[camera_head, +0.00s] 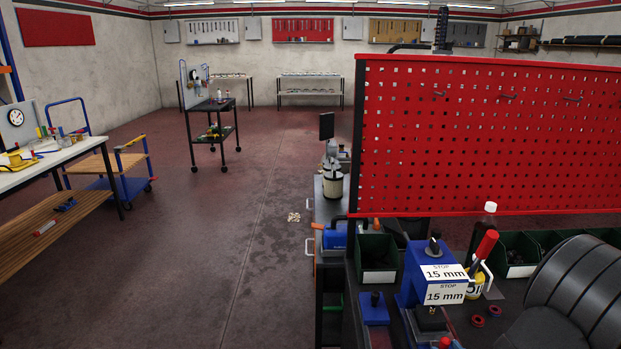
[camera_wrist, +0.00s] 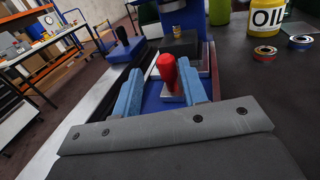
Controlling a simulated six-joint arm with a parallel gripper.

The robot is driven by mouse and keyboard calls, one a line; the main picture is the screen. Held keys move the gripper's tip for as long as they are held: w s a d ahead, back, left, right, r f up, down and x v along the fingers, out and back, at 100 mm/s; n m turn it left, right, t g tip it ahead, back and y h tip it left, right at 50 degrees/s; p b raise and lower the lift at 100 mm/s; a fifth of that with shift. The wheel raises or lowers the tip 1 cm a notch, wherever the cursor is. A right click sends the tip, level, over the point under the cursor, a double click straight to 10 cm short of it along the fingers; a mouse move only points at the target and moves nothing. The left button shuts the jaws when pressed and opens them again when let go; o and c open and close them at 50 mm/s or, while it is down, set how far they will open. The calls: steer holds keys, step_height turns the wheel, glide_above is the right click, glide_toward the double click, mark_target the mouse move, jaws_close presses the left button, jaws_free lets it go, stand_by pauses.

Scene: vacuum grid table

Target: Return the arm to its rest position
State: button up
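My gripper (camera_wrist: 160,76) shows in the wrist view with its two blue fingers spread apart. A red knob (camera_wrist: 167,70) shows in the gap between the fingers, apart from both in the picture; how far it lies ahead of them is hard to tell. The knob stands on a blue vacuum fixture (camera_wrist: 150,103) on the dark table. Nothing is held between the fingers. In the head view a red knob (camera_head: 444,343) shows at the bottom edge. The gripper's fingers are not visible there.
A blue device with STOP 15 mm signs (camera_head: 444,282) stands on the bench, with a red-handled tool (camera_head: 486,245) and a dark bottle behind it. Green bins (camera_head: 376,262) line the back below a red pegboard (camera_head: 490,140). A yellow oil container (camera_wrist: 266,16) and rings (camera_wrist: 265,52) are near.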

steer(key=s, duration=1)
steer(key=shift+s, duration=0.15)
steer(key=v, duration=0.8)
steer(key=shift+s, duration=0.25)
